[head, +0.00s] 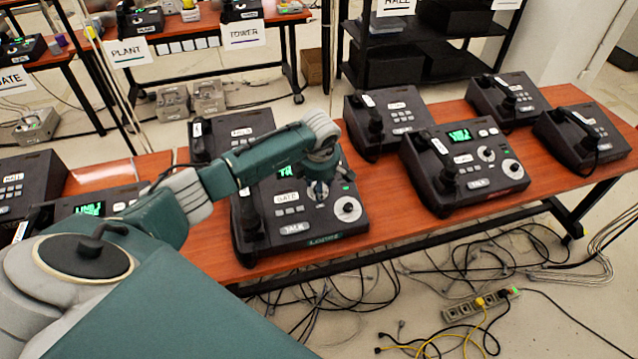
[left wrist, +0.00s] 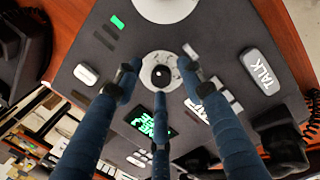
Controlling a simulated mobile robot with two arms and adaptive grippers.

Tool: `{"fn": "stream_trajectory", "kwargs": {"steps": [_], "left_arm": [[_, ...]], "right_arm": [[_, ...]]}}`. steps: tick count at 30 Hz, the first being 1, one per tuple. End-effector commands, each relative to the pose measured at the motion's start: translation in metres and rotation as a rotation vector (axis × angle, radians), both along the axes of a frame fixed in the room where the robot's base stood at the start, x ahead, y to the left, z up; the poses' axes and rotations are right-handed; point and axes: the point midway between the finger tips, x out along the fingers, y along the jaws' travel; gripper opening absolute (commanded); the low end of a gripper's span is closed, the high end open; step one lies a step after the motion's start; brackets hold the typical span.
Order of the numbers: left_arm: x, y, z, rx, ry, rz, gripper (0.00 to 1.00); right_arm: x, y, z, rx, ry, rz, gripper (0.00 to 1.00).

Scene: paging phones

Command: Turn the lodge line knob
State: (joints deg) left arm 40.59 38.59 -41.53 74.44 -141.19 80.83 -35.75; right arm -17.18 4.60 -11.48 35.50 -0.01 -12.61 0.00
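The lodge phone (head: 262,212) is a dark desk console at the middle of the wooden table, with a LODGE label on its front edge. It has a handset, a green screen, a GATE label, a TALK button and two round knobs. My left gripper (head: 319,188) is over the upper knob. In the left wrist view its three blue fingers stand spread around this knob (left wrist: 161,77), which has a pale dial and dark centre; the fingers look apart from it. The other, white knob (head: 347,209) is uncovered at the lower right. My right gripper is not in view.
A similar two-knob phone (head: 470,200) stands to the right, with smaller phones (head: 388,122) behind. Another phone (head: 95,203) is at the left, partly behind my arm. Cables and a power strip (head: 482,304) lie on the floor in front.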

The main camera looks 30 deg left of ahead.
Motion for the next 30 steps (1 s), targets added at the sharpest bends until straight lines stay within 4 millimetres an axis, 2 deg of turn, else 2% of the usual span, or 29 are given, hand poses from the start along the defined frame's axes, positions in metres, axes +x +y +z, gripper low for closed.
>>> {"fn": "stream_trajectory", "kwargs": {"steps": [9, 15, 23, 30], "left_arm": [[0.001, 0.001, -0.003, 0.001, 0.000, 0.000, 0.40], [0.001, 0.000, -0.003, 0.000, 0.000, 0.000, 0.00], [0.001, -0.001, -0.003, 0.001, 0.000, -0.013, 0.00], [0.001, 0.000, -0.005, 0.017, 0.016, -0.100, 0.00]], "right_arm": [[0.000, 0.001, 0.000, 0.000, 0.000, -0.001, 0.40], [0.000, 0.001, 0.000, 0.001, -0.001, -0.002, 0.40], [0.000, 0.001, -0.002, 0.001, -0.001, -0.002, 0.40], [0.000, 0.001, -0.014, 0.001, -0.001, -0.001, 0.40]]}}
